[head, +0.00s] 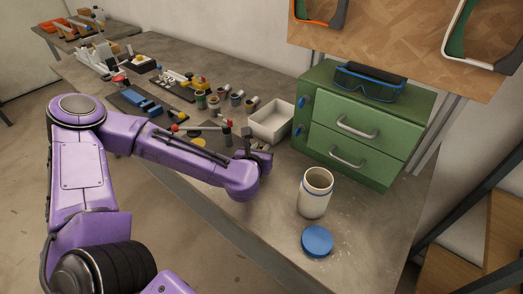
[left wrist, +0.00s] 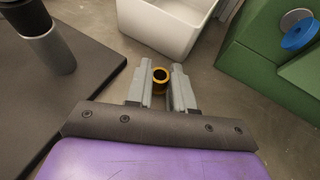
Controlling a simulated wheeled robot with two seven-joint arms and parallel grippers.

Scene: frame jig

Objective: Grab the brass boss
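The brass boss (left wrist: 160,77) is a small gold-coloured ring with a dark hole, its open end facing the left wrist camera. My left gripper (left wrist: 161,72) has its two grey fingers one on each side of it. Almost no gap shows between the boss and the fingers, but I cannot tell whether they press on it. In the head view my left gripper (head: 259,155) points down at the bench just in front of the white bin, and I cannot make out the boss there. My right gripper is not in view.
The white bin (head: 270,122) stands just beyond the left gripper. A green drawer cabinet (head: 357,135) is to the right. A cream jar (head: 314,195) and a blue lid (head: 317,241) stand nearer.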

